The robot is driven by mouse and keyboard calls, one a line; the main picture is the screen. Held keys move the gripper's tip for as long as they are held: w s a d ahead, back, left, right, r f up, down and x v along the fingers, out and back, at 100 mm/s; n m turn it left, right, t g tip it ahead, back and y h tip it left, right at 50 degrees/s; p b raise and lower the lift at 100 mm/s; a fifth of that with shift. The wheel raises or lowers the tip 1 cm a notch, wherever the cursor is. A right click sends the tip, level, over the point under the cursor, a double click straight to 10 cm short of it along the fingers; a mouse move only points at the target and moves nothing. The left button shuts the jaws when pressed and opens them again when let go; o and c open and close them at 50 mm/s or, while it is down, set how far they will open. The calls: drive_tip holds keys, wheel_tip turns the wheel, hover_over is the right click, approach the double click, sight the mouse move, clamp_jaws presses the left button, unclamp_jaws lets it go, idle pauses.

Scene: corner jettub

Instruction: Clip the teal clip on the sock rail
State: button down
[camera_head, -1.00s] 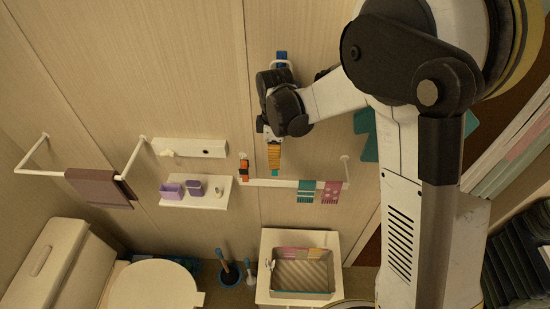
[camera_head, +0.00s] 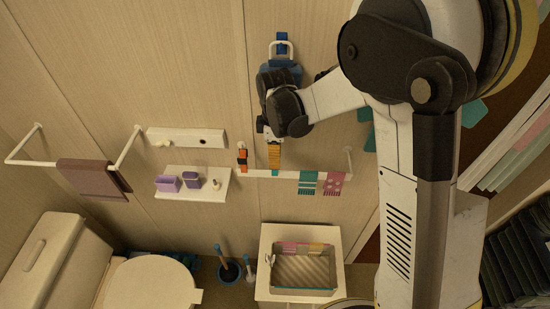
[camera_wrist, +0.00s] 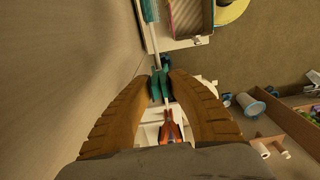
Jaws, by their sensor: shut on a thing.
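The teal clip (camera_wrist: 160,85) is held between the ribbed orange fingertips of my gripper (camera_wrist: 161,80), which are closed on its sides. In the head view my gripper (camera_head: 275,158) points down, and a small bit of the teal clip (camera_head: 275,172) shows below its tips. The white sock rail (camera_head: 290,175) runs level along the wall there. The clip overlaps the rail in both views; whether its jaws are around the rail, I cannot tell. An orange clip (camera_head: 242,157) sits on the rail's left end, and it also shows in the wrist view (camera_wrist: 171,130).
A teal sock (camera_head: 308,183) and a pink dotted sock (camera_head: 334,183) hang on the rail to the right of my gripper. A white shelf with purple cups (camera_head: 191,180) is at left. A basket (camera_head: 302,272) stands below the rail.

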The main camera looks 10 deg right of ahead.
drive_tip(key=c, duration=1.2)
unclamp_jaws()
drive_tip(key=shift+c, duration=0.2)
wheel_tip(320, 180, up, 12)
drive_tip(key=s+d+f+m+t+b, duration=0.3)
drive_tip(key=s+d+f+m+b, duration=0.2)
drive_tip(key=b, duration=0.8)
drive_tip(key=s+d+f+m+t+b, duration=0.4)
drive_tip(key=s+d+f+m+b, duration=0.2)
drive_tip(key=s+f+m+b, duration=0.4)
drive_tip(key=s+f+b, duration=0.3)
drive_tip(key=f, duration=0.3)
drive_tip(key=shift+s+f+m, duration=0.25)
drive_tip(key=shift+s+m, duration=0.15)
